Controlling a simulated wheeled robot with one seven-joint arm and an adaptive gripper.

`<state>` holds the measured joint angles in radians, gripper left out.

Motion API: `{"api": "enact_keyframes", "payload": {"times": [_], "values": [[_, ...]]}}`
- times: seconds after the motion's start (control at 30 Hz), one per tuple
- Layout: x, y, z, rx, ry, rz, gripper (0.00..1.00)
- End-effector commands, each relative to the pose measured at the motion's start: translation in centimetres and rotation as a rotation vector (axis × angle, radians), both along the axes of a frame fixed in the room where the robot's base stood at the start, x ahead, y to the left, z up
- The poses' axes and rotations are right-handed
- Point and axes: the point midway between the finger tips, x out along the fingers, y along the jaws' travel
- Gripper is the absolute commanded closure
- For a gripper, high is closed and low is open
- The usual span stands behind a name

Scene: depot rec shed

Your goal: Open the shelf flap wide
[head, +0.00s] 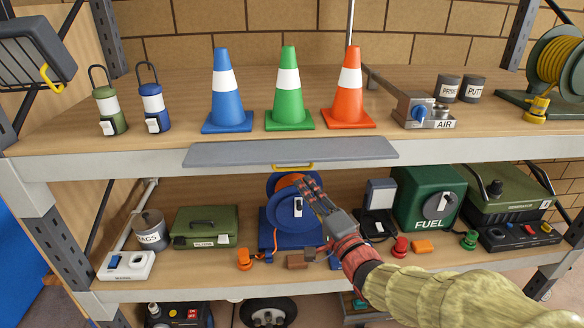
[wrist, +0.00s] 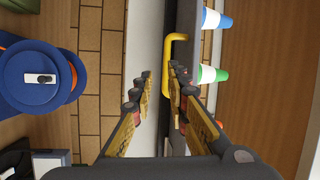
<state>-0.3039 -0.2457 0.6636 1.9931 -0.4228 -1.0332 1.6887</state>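The shelf flap (head: 240,153) is a long grey panel at the front edge of the upper shelf, below the cones. A yellow handle (head: 293,167) sits at the middle of its lower front edge. My gripper (head: 308,185) is just below and slightly right of the handle in the head view. In the wrist view my gripper (wrist: 160,82) is open, with nothing held between its fingers. The yellow handle (wrist: 168,50) lies just beyond the fingertips, nearer the right finger, which hides its lower end. The flap also shows edge-on there as a dark grey strip (wrist: 191,40).
Blue (head: 227,90), green (head: 289,90) and orange (head: 348,90) cones stand on the upper shelf behind the flap. A blue cable reel (head: 280,215) stands below, behind my gripper. A green fuel box (head: 430,200) is to the right. The shelf's pale front beam (head: 100,165) runs across.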

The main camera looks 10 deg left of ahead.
Motion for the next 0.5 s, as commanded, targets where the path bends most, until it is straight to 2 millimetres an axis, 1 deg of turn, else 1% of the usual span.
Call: {"api": "enact_keyframes", "payload": {"times": [0.07, 0.23, 0.37, 0.5], "values": [[-0.3, 0.1, 0.8, 0.067, 0.013, 0.019, 0.84], [0.2, 0.5, 1.1, 0.106, 0.039, 0.027, 0.84], [1.4, 1.6, 1.4, 0.103, 0.04, 0.028, 0.84], [3.1, 2.8, 1.8, 0.102, 0.041, 0.026, 0.84]]}}
